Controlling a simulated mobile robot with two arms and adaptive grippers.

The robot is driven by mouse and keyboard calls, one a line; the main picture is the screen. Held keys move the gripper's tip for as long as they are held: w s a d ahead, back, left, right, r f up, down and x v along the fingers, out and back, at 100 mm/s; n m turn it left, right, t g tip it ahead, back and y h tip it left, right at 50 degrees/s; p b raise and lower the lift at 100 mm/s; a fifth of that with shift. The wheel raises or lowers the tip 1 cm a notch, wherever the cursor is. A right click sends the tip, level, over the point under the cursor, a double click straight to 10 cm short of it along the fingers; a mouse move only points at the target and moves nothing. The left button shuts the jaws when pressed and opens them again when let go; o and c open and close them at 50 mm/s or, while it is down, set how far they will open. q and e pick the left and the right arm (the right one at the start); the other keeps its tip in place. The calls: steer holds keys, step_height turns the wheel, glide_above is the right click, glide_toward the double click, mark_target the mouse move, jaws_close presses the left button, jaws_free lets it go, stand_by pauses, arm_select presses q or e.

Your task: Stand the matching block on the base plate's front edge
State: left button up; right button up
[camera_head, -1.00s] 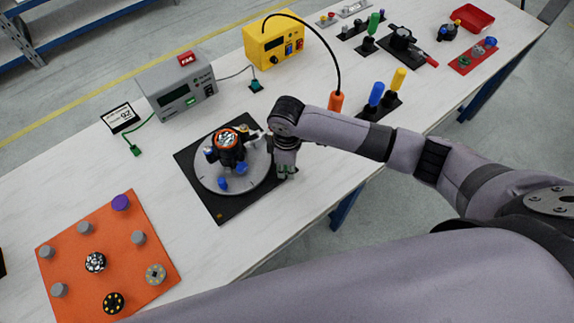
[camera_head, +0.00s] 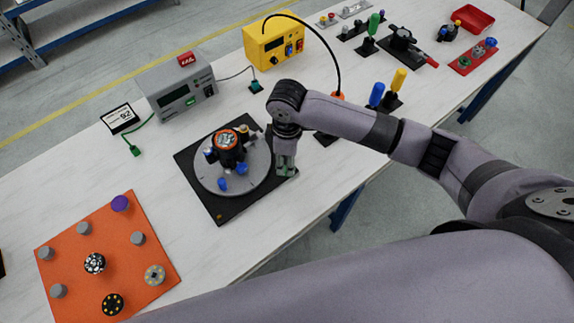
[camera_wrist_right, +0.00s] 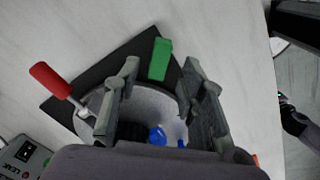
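The black base plate (camera_head: 218,207) lies on the table and carries a grey round disc (camera_head: 208,181) with a dark can-like part with an orange ring (camera_head: 227,141) on it. My right gripper (camera_head: 286,170) points down at the plate's right edge. In the right wrist view its two fingers (camera_wrist_right: 160,66) are spread. A green block (camera_wrist_right: 160,58) shows between them at the plate's edge (camera_wrist_right: 120,62), with a gap on each side. I cannot tell whether the block touches the plate. My left gripper is not in view.
A red-handled lever (camera_wrist_right: 52,80) rises beside the disc. An orange mat (camera_head: 125,245) with several round parts lies at the front left. A grey tester (camera_head: 178,90) and a yellow box (camera_head: 272,45) stand behind the plate. Bare table lies between mat and plate.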

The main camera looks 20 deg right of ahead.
step_height(320, 180, up, 7)
steer(key=shift+r, duration=0.2)
stand_by(0.6)
